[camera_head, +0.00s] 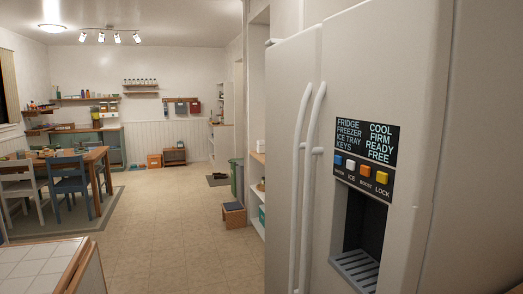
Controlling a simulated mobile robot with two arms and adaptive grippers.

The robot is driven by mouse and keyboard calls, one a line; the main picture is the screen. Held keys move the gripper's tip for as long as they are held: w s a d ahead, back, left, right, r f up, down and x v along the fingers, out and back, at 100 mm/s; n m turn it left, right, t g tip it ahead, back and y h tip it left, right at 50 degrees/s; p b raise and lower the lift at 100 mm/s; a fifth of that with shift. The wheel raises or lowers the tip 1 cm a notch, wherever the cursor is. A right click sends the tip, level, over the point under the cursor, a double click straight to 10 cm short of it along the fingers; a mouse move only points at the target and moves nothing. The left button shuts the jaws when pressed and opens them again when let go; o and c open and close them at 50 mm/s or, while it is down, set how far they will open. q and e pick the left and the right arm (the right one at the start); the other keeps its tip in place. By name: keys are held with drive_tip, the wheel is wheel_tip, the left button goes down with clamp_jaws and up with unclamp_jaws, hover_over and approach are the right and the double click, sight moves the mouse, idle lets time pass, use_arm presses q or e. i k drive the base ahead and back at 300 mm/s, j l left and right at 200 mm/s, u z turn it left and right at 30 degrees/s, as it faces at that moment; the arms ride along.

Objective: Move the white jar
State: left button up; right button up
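I cannot make out a white jar for certain. Several small bottles and containers stand on the far wall shelves, too small to tell apart. Neither of my grippers shows in the head view.
A large white fridge (400,60) with long handles and a dispenser fills the right side. A tiled counter corner (35,262) is at the lower left. A dining table (85,157) with chairs stands at the left. The floor (170,220) between is clear.

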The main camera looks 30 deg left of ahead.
sight(260, 144)
drive_tip(key=i+j+u, duration=0.75)
drive_tip(key=i+j, duration=0.15)
drive_tip(key=i+j+u, duration=0.25)
drive_tip(key=i+u, duration=0.55)
drive_tip(key=i, duration=1.45)
drive_tip(key=i+z, duration=0.2)
drive_tip(key=i, duration=0.4)
drive_tip(key=i+j+z, duration=0.15)
drive_tip(key=i, duration=0.45)
drive_tip(key=i+j+z, duration=0.2)
drive_tip(key=i, duration=0.4)
drive_tip(key=l, duration=0.1)
